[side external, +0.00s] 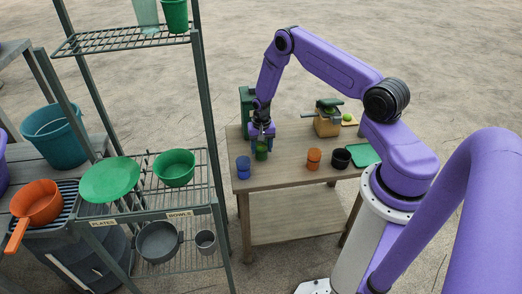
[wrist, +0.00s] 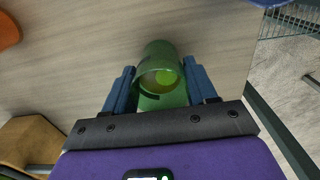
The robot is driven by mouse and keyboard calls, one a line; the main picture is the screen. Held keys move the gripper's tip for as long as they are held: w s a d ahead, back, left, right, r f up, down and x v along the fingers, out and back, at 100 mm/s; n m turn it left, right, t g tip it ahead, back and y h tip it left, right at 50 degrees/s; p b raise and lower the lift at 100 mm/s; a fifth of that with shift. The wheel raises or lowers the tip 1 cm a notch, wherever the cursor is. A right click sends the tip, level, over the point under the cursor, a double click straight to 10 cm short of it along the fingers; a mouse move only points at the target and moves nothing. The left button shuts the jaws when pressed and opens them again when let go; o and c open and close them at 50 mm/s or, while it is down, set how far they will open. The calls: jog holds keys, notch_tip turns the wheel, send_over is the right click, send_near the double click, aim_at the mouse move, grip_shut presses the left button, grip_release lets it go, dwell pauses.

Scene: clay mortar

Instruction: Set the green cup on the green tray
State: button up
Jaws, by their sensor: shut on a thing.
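The green cup (side external: 261,152) is at the left part of the wooden table, under my gripper (side external: 262,133). In the wrist view the green cup (wrist: 160,75) sits between the two blue fingers of my gripper (wrist: 161,88), which are shut on it. The green tray (side external: 364,154) lies flat at the right end of the table, partly hidden by my arm.
A blue cup (side external: 243,167) stands left of the green cup. An orange cup (side external: 313,159) and a black cup (side external: 341,158) stand between it and the tray. A yellowish box-like appliance (side external: 327,122) is at the back. A metal rack (side external: 215,190) rises close left of the table.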

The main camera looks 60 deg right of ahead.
jog(key=shift+s+a, duration=1.05)
notch_tip(320, 180, up, 7)
dwell(1.0)
